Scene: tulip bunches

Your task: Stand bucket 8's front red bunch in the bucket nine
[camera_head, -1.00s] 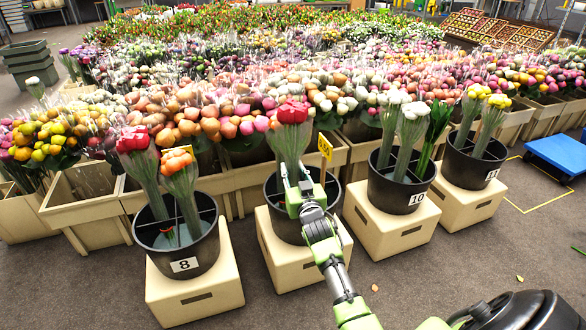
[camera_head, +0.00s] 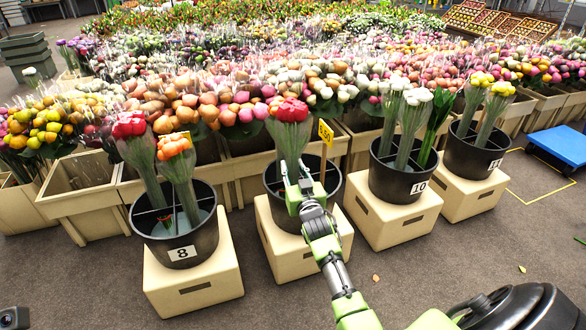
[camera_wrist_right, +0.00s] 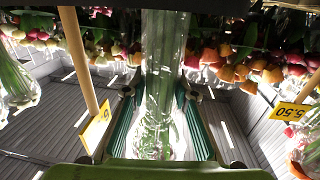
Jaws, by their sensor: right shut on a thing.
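My right gripper (camera_head: 298,188) is shut on a red tulip bunch (camera_head: 290,112), upright over the middle black bucket (camera_head: 333,190). This bucket stands between buckets 8 and 10; a yellow sign (camera_head: 326,132) is on a stick there, and my arm hides its front. The bunch's lower end is hidden in the head view. In the right wrist view its clear sleeve (camera_wrist_right: 160,70) runs between the green finger pads. Bucket 8 (camera_head: 190,243), at left, holds another red bunch (camera_head: 130,124) behind an orange bunch (camera_head: 174,147). My left gripper is not seen.
Bucket 10 (camera_head: 400,187) holds white bunches and greenery. A bucket (camera_head: 470,157) with yellow bunches stands farther right. The buckets stand on cream crates (camera_head: 195,280). Crates of many flowers fill the space behind. A blue platform (camera_head: 560,147) is at right; front floor is mostly clear.

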